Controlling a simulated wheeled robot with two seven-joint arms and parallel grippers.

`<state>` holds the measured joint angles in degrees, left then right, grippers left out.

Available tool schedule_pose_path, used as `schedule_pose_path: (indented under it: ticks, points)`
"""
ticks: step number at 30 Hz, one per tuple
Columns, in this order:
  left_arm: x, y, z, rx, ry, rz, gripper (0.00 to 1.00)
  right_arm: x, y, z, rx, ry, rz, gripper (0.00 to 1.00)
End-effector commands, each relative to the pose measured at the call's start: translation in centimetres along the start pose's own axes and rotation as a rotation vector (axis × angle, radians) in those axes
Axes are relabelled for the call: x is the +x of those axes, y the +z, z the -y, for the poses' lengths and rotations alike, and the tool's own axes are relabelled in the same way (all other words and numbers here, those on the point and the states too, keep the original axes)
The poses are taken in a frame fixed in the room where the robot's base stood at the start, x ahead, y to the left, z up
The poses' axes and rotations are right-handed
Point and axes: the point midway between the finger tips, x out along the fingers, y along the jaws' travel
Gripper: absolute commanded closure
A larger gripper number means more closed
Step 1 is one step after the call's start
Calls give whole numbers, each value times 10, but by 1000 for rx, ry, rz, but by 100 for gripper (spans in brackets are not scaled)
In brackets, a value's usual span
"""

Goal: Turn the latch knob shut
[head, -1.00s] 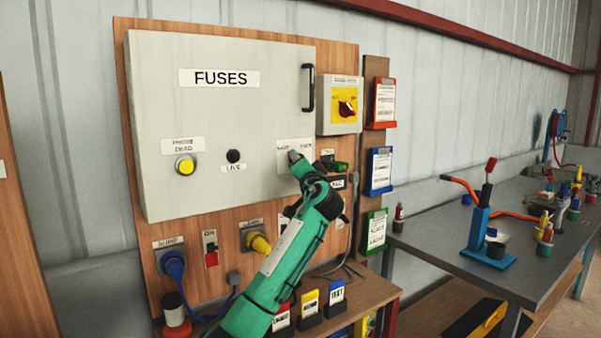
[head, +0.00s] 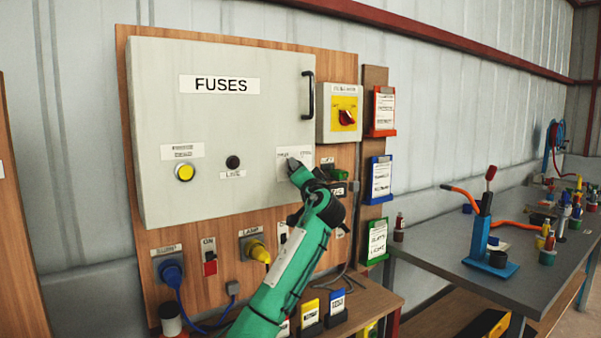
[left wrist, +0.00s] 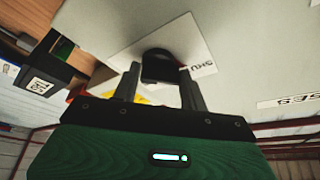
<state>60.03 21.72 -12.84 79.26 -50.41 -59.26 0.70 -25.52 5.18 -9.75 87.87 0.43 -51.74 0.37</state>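The grey fuse cabinet (head: 255,125) hangs on a wooden board, its door flush with the front. The latch knob is hidden behind my left gripper (head: 297,170) in the head view, just under a white label (head: 288,156) at the door's lower right. In the left wrist view the black knob (left wrist: 160,68) stands between the two fingertips of my left gripper (left wrist: 160,80), in front of the white label with "SHU" legible. The fingers stand apart, one on each side of the knob; whether they press on it is unclear. My right gripper is not in view.
A black door handle (head: 308,92) and a yellow-and-red rotary switch (head: 346,116) are above and right of the gripper. Plugs and cables (head: 172,272) are below. A grey workbench (head: 440,258) with tools stands at right.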

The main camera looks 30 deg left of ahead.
Motion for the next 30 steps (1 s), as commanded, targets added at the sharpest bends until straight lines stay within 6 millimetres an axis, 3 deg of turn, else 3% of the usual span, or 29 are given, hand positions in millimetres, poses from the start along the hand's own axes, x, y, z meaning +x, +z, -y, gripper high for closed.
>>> schedule_pose_path:
  ticks: [1,3,14,17,20,30]
  points:
    - [0,0,2,-1,-2,-1,47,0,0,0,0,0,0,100]
    - [0,0,1,-1,-2,-1,36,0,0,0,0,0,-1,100]
    - [-5,0,-1,0,0,-1,36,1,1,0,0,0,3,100]
    - [-17,0,-2,0,2,-3,36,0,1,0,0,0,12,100]
    - [-36,1,-2,-3,2,-3,36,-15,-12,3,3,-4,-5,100]
    - [-110,1,-1,-2,1,-2,36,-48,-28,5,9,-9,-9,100]
